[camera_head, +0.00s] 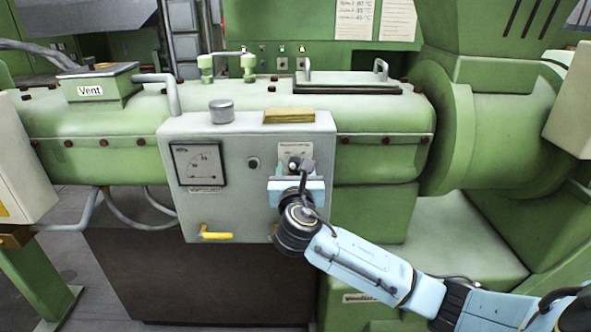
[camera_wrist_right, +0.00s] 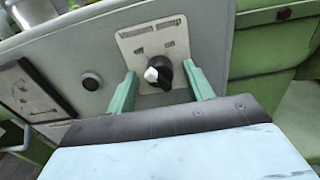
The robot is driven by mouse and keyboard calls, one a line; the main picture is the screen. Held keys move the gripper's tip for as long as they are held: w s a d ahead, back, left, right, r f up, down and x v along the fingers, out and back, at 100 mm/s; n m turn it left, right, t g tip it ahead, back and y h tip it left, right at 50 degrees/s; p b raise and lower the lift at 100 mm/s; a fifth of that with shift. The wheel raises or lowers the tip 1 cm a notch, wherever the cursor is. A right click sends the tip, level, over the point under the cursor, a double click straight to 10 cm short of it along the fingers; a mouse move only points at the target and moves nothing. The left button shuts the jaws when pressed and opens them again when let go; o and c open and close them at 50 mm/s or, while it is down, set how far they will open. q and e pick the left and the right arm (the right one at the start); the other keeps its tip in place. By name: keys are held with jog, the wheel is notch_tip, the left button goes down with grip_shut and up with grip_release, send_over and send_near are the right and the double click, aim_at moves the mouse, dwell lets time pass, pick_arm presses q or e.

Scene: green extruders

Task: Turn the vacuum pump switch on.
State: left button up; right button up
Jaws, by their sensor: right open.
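The vacuum pump switch is a black rotary knob with a white pointer (camera_wrist_right: 158,74) on a pale label plate (camera_wrist_right: 152,45). In the head view the switch (camera_head: 294,163) shows only partly, just above my right gripper (camera_head: 297,184), which covers much of that area. In the right wrist view my right gripper (camera_wrist_right: 160,92) is open, with its two green fingers on either side of the knob. I cannot tell whether the fingers touch the knob. The white pointer faces the left side in the wrist view. My left gripper is not in view.
The grey control box (camera_head: 240,205) also carries a vacuum gauge (camera_head: 199,163), a small round black button (camera_head: 254,163) and a yellow handle (camera_head: 216,235). A grey cylinder (camera_head: 221,112) and a yellow block (camera_head: 289,116) are on its top. Green machine housing surrounds the box.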

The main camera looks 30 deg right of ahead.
jog(key=shift+w+d, duration=0.1)
jog(key=shift+w, duration=0.1)
jog(key=c, duration=1)
